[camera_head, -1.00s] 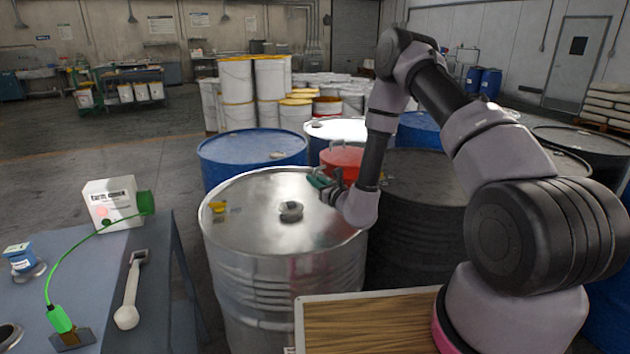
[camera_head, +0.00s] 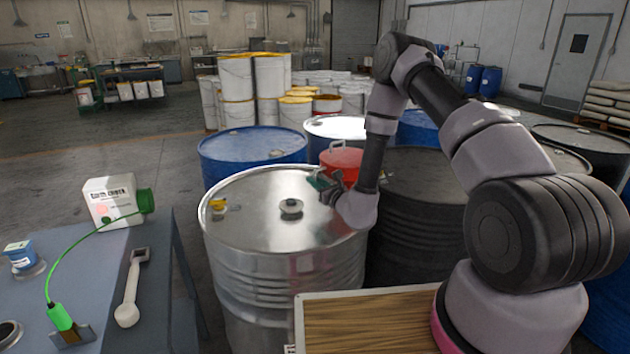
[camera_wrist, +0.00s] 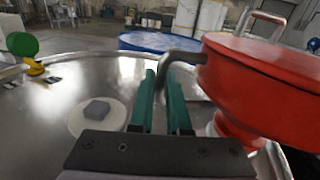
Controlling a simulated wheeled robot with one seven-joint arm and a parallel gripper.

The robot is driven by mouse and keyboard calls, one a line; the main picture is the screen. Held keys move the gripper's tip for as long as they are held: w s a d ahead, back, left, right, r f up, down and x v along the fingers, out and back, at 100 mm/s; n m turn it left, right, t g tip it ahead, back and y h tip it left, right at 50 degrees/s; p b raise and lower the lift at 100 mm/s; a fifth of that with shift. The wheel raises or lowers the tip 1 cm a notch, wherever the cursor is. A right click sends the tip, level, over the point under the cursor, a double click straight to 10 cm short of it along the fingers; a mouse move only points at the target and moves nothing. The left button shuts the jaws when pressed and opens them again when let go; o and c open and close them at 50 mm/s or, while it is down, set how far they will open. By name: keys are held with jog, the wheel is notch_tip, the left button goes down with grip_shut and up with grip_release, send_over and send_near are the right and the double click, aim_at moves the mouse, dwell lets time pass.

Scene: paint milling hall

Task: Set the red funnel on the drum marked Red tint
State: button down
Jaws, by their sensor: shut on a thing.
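The red funnel (camera_head: 341,161) shows behind my gripper in the head view, at the far right rim of the bare steel drum (camera_head: 255,228). In the wrist view the red funnel (camera_wrist: 262,82) fills the right side, with a wide body, a narrower red lower part and a grey handle on top. My gripper (camera_wrist: 168,85) has green fingers shut on a bent grey rod at the funnel's side; it also shows in the head view (camera_head: 320,183). The funnel's lower end is partly hidden, so I cannot tell whether it touches the drum top. No drum marking is readable.
The steel drum's top carries a grey cap (camera_head: 290,207) and a small yellow fitting (camera_head: 217,206). Blue drums (camera_head: 250,147) stand behind it and a dark drum (camera_head: 415,215) at right. A table (camera_head: 170,285) with a box and tools is at left.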

jog(key=shift+f, duration=0.5)
jog(key=c, duration=0.8)
grip_release()
jog(key=v, duration=1)
jog(key=shift+s+d, duration=0.15)
jog(key=shift+s, duration=0.2)
jog(key=shift+s+d, duration=0.1)
jog(key=shift+v, duration=2.35)
jog(key=shift+v, duration=2.55)
jog(key=shift+r, duration=0.1)
